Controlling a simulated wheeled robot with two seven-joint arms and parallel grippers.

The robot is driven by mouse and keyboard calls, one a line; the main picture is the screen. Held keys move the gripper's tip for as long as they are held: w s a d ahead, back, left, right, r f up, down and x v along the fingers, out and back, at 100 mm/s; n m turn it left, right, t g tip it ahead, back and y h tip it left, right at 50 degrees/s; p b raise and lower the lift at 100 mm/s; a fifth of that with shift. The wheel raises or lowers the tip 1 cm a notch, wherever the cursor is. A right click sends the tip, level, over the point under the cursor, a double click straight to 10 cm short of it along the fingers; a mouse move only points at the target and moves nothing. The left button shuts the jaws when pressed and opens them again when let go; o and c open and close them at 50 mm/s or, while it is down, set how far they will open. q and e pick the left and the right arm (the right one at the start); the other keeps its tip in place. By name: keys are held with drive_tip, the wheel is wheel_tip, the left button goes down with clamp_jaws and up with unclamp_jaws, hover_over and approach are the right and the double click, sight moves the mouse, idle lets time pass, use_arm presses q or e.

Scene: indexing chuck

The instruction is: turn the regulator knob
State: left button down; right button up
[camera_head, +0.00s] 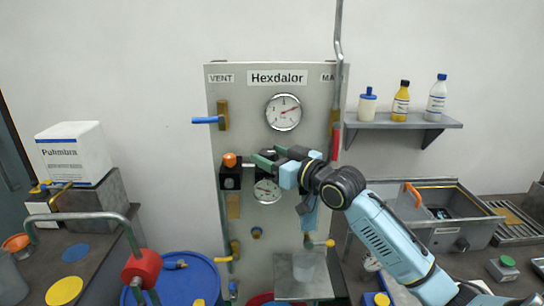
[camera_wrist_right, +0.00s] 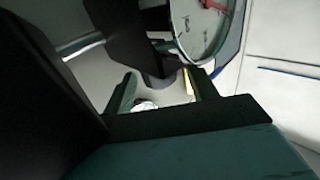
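The regulator sits mid-panel beside the lower gauge (camera_head: 267,191), partly covered by my right gripper. A dark block (camera_wrist_right: 145,30) beside the gauge face (camera_wrist_right: 205,25) fills the top of the right wrist view. A short dark round part (camera_wrist_right: 160,80) under that block may be the regulator knob; I cannot tell for sure. My right gripper (camera_head: 263,157) is in front of the panel, just above the lower gauge. In the right wrist view its two green fingers (camera_wrist_right: 163,90) stand apart, with no object clearly held. Whether they touch the knob is hidden. My left gripper is not in view.
The panel (camera_head: 300,225) also carries an upper gauge (camera_head: 284,112), a black box (camera_head: 230,177) with an orange knob (camera_head: 229,160), and a blue-handled valve (camera_head: 223,116). A vertical pipe (camera_head: 338,60) runs at its right. A shelf (camera_head: 400,123) with bottles is farther right.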

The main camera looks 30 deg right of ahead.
drive_tip(key=shift+s, duration=0.1)
drive_tip(key=shift+s+d+f, duration=0.1)
drive_tip(key=shift+s, duration=0.15)
drive_tip(key=b+v, duration=0.3)
drive_tip(key=v, duration=0.9)
drive_tip(key=shift+s+b, duration=0.35)
drive_tip(key=shift+b, duration=0.05)
